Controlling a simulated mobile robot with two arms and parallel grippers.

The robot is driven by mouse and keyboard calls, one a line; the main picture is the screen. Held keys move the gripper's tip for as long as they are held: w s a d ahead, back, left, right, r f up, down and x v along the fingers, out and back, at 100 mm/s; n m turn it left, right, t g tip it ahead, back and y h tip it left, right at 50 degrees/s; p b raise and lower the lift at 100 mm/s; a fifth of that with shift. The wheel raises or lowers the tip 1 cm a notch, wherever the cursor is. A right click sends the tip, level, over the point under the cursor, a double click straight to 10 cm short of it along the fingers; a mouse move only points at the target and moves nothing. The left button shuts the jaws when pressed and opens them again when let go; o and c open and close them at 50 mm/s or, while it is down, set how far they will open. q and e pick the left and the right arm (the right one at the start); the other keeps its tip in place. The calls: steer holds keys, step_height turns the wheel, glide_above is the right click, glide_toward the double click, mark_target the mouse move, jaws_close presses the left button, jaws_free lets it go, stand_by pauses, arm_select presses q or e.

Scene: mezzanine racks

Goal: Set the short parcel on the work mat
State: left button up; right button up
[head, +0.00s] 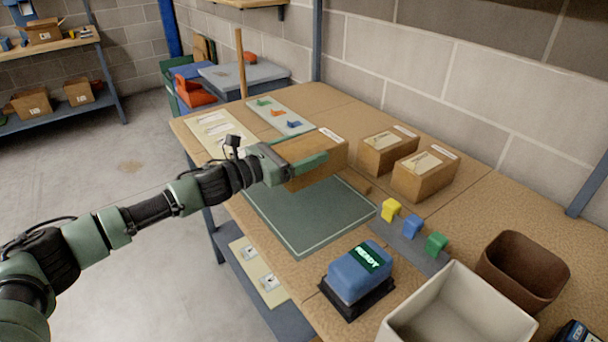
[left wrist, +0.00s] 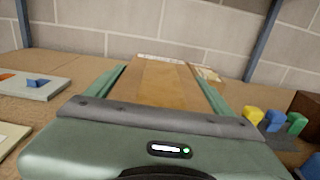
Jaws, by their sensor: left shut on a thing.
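My left gripper (head: 303,152) is shut on a brown cardboard parcel (head: 322,149), with one finger along each side. The parcel also shows between the fingers in the left wrist view (left wrist: 160,82). It looks level and is at the far end of the green work mat (head: 318,222), hiding that part of the mat. I cannot tell whether its underside touches anything. The near part of the mat is bare. Two other cardboard parcels, one farther back (head: 378,157) and one nearer (head: 418,182), stand on the table right of the mat. My right gripper is not in view.
Yellow, blue and green blocks (head: 411,226) stand on a grey strip right of the mat. A blue READY device (head: 357,274), a white bin (head: 420,305) and a brown bin (head: 525,265) are nearer. A tray with small coloured pieces (head: 262,103) lies behind the parcel.

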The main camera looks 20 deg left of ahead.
arm_select(q)
step_height(320, 180, down, 2)
steer(key=shift+f, duration=0.15)
steer(key=shift+w+f, duration=0.1)
steer(key=shift+f, duration=1.8)
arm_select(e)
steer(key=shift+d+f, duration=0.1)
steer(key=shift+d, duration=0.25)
arm_select(q)
steer(key=shift+f, duration=0.1)
steer(key=o, duration=2)
steer(key=shift+f, duration=0.15)
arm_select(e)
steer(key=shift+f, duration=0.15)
